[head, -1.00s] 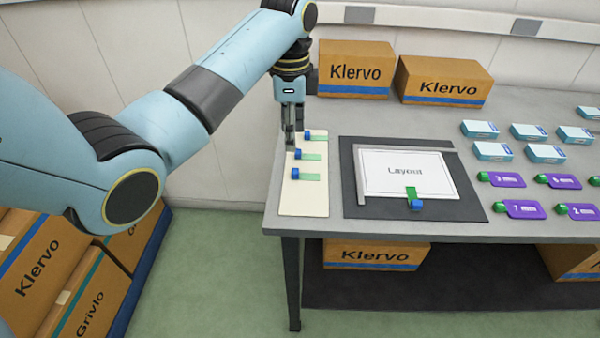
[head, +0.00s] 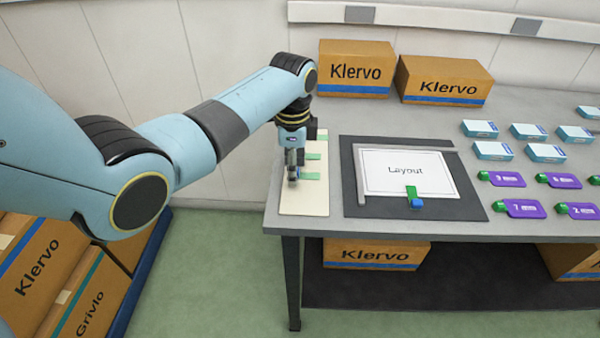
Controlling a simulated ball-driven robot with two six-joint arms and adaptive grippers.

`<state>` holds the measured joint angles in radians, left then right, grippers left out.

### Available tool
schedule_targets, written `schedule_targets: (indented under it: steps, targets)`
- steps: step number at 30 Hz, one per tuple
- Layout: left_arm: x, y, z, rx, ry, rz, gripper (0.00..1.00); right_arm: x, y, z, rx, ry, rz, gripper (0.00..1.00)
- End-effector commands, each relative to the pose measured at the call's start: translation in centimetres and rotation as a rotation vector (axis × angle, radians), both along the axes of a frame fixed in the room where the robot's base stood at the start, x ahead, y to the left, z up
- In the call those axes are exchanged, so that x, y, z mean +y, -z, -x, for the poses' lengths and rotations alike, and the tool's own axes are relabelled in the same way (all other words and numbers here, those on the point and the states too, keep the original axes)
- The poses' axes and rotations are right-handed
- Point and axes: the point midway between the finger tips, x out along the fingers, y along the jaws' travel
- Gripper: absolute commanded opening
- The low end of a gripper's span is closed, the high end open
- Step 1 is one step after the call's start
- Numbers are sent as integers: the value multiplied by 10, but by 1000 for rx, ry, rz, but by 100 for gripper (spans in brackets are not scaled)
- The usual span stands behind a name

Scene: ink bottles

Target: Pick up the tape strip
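Several green tape strips with blue tabs lie on a cream board at the table's left end. The nearest tape strip (head: 311,176) and the middle tape strip (head: 313,156) show their green ends; my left gripper covers much of their blue ends. Only a bit of the far strip shows behind my wrist. My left gripper (head: 293,174) points down at the blue tab of the nearest strip. I cannot tell whether its fingers are closed on the tab. Another tape strip (head: 411,192) lies at the front edge of the white Layout sheet (head: 385,165). My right gripper is out of view.
The Layout sheet lies on a dark mat (head: 365,209) with a grey corner frame. Blue-white boxes (head: 493,151) and purple tags (head: 507,179) with green ends lie to the right. Klervo cartons (head: 355,70) stand at the back. The table's front edge is close to the board.

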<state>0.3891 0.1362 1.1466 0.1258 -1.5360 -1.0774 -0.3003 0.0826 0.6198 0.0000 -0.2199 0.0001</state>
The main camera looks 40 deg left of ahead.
Motion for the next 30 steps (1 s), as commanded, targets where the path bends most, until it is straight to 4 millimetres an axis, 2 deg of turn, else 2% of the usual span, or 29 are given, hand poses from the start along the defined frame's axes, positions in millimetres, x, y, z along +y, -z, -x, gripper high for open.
schedule_targets:
  steps: [1, 9, 23, 26, 30]
  targets:
    - [0, 0, 0, 0, 0, 0, 44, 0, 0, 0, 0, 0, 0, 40]
    - [0, 0, 0, 0, 0, 0, 11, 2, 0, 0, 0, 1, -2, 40]
    - [0, -5, 0, -1, 0, 0, 10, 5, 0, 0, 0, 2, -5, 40]
    - [0, -15, -1, -2, 0, 0, 10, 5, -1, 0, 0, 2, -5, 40]
    - [0, -38, -1, -4, -1, 0, 10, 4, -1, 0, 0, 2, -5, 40]
